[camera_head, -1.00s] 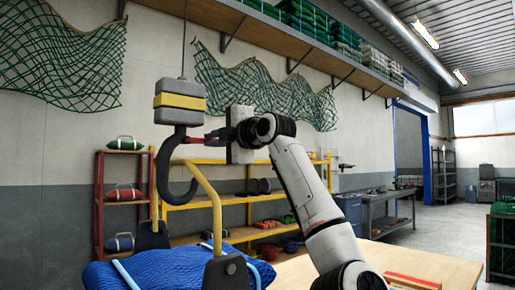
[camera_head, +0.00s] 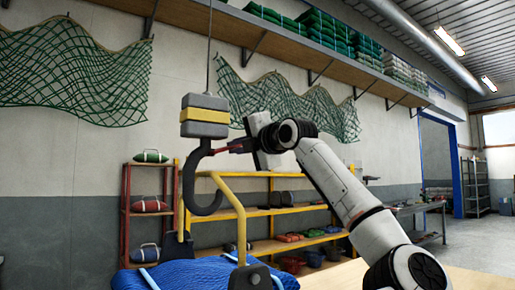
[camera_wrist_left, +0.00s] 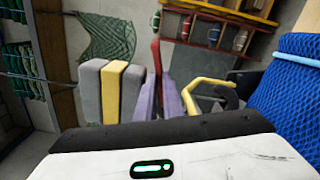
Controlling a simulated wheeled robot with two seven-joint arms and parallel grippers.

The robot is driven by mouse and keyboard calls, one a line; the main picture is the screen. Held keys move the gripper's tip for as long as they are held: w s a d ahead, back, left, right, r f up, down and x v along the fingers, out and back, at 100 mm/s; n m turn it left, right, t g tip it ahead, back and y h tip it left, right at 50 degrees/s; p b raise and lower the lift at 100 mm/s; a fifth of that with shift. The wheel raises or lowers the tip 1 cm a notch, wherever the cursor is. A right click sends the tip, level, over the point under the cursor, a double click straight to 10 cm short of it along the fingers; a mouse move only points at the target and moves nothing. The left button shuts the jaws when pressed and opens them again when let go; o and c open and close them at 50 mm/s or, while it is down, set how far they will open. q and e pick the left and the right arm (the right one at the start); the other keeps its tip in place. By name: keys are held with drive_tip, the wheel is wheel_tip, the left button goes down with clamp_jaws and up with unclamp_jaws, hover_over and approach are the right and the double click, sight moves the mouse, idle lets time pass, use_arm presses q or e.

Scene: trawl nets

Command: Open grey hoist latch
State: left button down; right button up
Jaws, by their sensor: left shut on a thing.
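The grey hoist block (camera_head: 204,116) with its yellow band hangs on a cable, and a dark grey hook (camera_head: 188,185) curves below it. A thin red latch piece (camera_head: 220,150) shows beside the top of the hook; a red piece also shows in the left wrist view (camera_wrist_left: 156,55). My left gripper (camera_head: 232,147) is shut on what looks like this latch, right of the hook and just below the block. In the left wrist view, my purple-grey fingers (camera_wrist_left: 163,97) are close together beside the hoist block (camera_wrist_left: 114,90). The contact itself is hard to see. My right gripper is out of view.
A yellow bar frame (camera_head: 238,215) stands below the hook, over a blue net bundle (camera_head: 195,275). A red shelf (camera_head: 124,210) with floats and a yellow shelf (camera_head: 270,245) stand behind. Green nets (camera_head: 75,70) hang on the wall.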

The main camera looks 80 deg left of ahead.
use_arm(q)
drive_tip(key=c, duration=2.2)
unclamp_jaws()
drive_tip(key=shift+o, duration=0.2)
drive_tip(key=shift+d, duration=0.1)
drive_tip(key=b+v, duration=0.2)
drive_tip(key=v, duration=0.8)
